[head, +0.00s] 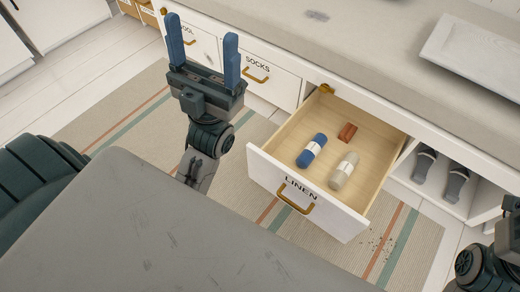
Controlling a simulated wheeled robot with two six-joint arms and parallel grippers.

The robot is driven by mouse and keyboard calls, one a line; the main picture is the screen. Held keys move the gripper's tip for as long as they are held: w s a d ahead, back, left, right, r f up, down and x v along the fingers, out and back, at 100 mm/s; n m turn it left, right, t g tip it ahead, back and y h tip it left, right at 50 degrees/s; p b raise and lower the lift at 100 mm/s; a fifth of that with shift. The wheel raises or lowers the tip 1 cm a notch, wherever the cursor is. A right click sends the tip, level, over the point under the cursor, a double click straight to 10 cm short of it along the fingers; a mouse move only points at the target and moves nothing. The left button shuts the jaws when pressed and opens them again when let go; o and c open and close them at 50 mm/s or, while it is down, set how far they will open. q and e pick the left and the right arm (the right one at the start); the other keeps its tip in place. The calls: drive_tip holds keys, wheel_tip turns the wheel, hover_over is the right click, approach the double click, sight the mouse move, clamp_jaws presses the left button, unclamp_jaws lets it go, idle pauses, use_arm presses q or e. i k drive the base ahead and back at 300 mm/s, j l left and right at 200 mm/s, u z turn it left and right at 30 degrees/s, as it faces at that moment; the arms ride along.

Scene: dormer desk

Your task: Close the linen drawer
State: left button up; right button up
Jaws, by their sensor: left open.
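The linen drawer (264,172) is pulled out from the white cabinet. Its front carries the label LINEN and a brass handle (294,199). Inside lie a blue roll with a white band (312,150), a cream roll with a white band (344,171) and a small brown block (347,132). My left gripper (203,45) is open and empty, its two blue fingers apart. It is up and to the left of the drawer, in front of the neighbouring drawer fronts, and apart from the linen drawer. Part of my right arm (482,268) shows at the right edge; its gripper jaws are not visible.
The socks drawer (270,75) and another drawer (200,45) to its left are shut. Grey shoes (424,165) stand in an open cubby right of the linen drawer. A pale tray (475,52) lies on the countertop (360,40). A striped rug (120,118) covers the floor.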

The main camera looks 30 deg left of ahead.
sight(341, 213)
drive_tip(key=j+u, duration=0.2)
drive_tip(key=i+j, duration=0.1)
drive_tip(key=j, duration=0.8)
drive_tip(key=i+j+z, duration=0.1)
drive_tip(key=j+z, duration=0.35)
drive_tip(key=j, duration=0.2)
drive_tip(key=j+z, duration=0.45)
drive_tip(key=j, duration=0.2)
drive_tip(key=z, duration=0.25)
